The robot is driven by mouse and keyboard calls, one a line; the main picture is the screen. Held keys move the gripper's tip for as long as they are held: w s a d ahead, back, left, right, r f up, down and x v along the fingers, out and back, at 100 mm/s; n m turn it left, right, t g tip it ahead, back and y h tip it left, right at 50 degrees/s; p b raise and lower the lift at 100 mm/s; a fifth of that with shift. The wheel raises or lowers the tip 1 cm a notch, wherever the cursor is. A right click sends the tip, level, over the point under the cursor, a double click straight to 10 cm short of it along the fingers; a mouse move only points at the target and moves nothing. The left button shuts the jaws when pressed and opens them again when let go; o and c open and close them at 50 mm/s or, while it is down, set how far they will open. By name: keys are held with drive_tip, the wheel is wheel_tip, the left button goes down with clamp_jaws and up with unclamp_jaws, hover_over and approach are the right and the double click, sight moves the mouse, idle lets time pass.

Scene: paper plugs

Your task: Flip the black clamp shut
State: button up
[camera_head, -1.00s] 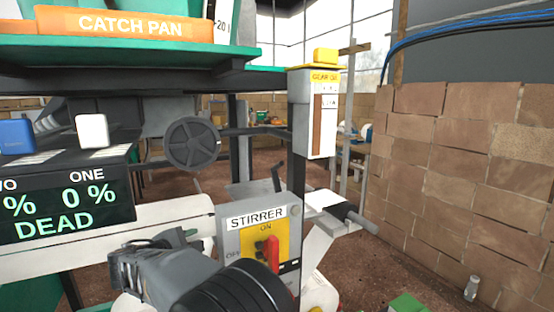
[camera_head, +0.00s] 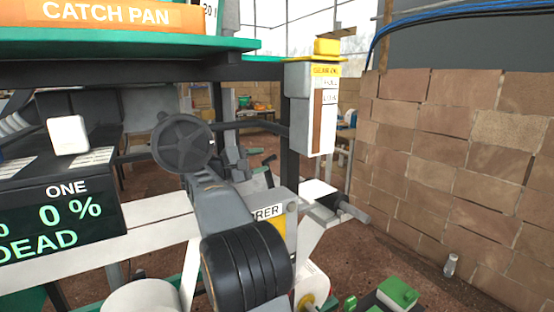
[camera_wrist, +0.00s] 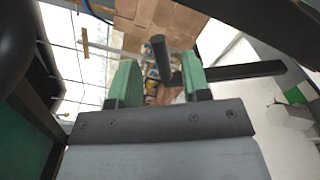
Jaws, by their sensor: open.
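The black clamp shows in the head view as a short dark lever (camera_head: 268,163) standing above the grey stirrer box (camera_head: 290,211). In the wrist view a dark upright post, apparently the clamp's lever (camera_wrist: 161,58), stands between my two green fingers, with a dark bar (camera_wrist: 242,72) running off to the right. My gripper (camera_wrist: 160,72) is open, one finger on each side of the post. I cannot tell whether either finger touches it. In the head view my gripper (camera_head: 254,162) is small, just left of the lever. My own arm hides much of the stirrer box.
A green-topped bench (camera_head: 130,52) with an orange catch pan (camera_head: 105,15) is above. A white gauge box (camera_head: 313,108) hangs on the post. A block wall (camera_head: 440,160) stands at right.

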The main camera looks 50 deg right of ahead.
sight(270, 159)
drive_tip(key=shift+x, duration=3.2)
drive_tip(key=shift+c, duration=0.3)
clamp_jaws()
